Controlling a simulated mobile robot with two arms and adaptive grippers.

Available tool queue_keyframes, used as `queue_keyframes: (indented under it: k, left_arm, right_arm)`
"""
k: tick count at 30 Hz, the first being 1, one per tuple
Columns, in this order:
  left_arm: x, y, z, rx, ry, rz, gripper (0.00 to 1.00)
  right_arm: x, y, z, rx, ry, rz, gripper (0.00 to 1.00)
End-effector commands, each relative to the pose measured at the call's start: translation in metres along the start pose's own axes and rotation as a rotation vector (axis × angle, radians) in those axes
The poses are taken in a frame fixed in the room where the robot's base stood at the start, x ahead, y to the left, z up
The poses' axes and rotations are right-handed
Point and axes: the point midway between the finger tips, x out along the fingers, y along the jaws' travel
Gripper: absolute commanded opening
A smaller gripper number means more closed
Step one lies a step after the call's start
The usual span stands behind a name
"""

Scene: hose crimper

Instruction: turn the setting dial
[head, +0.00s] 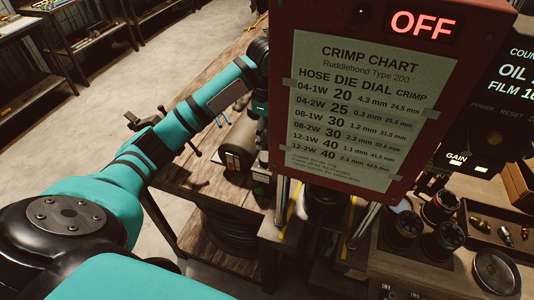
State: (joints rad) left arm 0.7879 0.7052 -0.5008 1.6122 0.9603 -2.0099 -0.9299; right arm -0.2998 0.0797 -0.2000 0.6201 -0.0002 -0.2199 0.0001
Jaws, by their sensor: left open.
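The red crimper head (283,60) fills the upper middle of the head view, with an OFF display (422,24) and a paper crimp chart (362,105) taped to its front. I cannot make out the setting dial for certain. My left arm comes in from the left and bends down at the crimper's left edge. My left gripper (262,178) points down beside that edge, partly hidden by the crimper head, and is open. I see nothing between its fingers. My right gripper is out of view.
A black panel (485,85) marked GAIN stands at right. Below it, several dark die sets (442,206) and a tray (500,228) with brass fittings lie on the bench. A wooden table (190,165) stands under my left arm. Open floor (70,135) lies at left.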

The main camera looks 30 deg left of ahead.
Motion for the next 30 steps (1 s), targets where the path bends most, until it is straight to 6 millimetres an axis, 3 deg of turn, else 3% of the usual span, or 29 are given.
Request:
queue_keyframes:
  k: [3, 12, 25, 30]
  left_arm:
    - [0.03, 0.002, -0.002, 0.001, 0.005, 0.006, 0.63]
    - [0.075, 0.0, 0.0, -0.001, 0.001, 0.002, 0.63]
    - [0.085, -0.001, 0.0, 0.0, 0.0, -0.002, 0.63]
    - [0.085, -0.001, 0.0, 0.0, 0.0, -0.002, 0.43]
  right_arm:
    - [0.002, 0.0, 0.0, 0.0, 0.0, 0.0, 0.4]
    - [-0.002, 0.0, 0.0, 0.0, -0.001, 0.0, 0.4]
    - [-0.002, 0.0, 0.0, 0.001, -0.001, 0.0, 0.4]
    - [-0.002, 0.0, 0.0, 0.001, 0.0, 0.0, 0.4]
